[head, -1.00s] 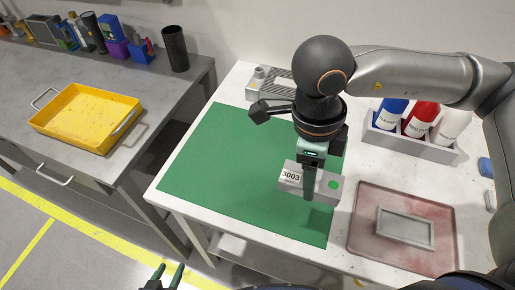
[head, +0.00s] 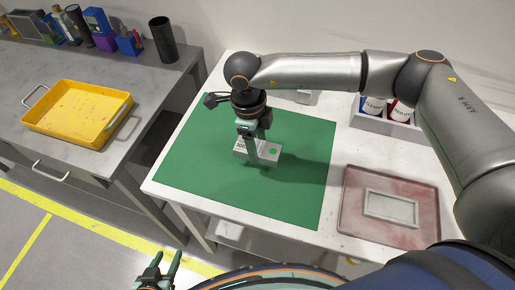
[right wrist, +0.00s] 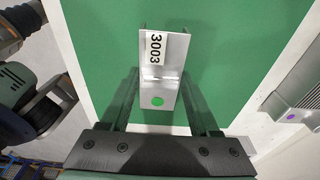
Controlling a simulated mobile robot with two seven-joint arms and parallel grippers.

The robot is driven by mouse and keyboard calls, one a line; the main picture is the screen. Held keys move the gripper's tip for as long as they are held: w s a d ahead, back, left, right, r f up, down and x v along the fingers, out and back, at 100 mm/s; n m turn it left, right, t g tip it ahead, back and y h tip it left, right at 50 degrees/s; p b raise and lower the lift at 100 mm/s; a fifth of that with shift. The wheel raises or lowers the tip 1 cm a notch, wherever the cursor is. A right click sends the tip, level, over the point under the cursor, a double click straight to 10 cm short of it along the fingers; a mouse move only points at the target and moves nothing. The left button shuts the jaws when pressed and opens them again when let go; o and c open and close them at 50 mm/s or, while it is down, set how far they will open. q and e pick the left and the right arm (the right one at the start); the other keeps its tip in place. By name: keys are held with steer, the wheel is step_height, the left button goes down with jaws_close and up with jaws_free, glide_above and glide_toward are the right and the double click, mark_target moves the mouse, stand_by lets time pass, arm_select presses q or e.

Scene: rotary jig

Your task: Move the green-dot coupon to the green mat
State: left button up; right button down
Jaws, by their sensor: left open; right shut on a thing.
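The green-dot coupon (head: 268,157) is a grey metal block with a 3003 label and a green dot. It also shows in the right wrist view (right wrist: 158,87), lying lengthwise between the fingers. My right gripper (head: 251,157) is shut on it, one finger along each side. The coupon is over the middle of the green mat (head: 205,165); I cannot tell whether it touches the mat. A shadow lies on the mat to its right. My left gripper (head: 167,265) is open and empty, low in front of the table.
A reddish tray (head: 350,225) with a grey frame (head: 391,208) lies right of the mat. A bottle rack (head: 400,132) stands behind it. A yellow tray (head: 78,113) sits on the grey bench at left. The mat around the coupon is clear.

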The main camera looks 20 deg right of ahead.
step_height(320, 180, down, 3)
steer(key=shift+r, duration=0.1)
steer(key=shift+c, duration=0.6)
jaws_free()
steer(key=shift+r, duration=0.15)
steer(key=r, duration=0.3)
steer(key=r+b, duration=0.1)
steer(key=r, duration=0.3)
steer(key=a+r, duration=0.1)
steer(key=r, duration=0.2)
steer(key=shift+w+r+b, duration=0.3)
steer(key=shift+w+b, duration=0.05)
steer(key=shift+a+r, duration=0.1)
steer(key=shift+r, duration=0.45)
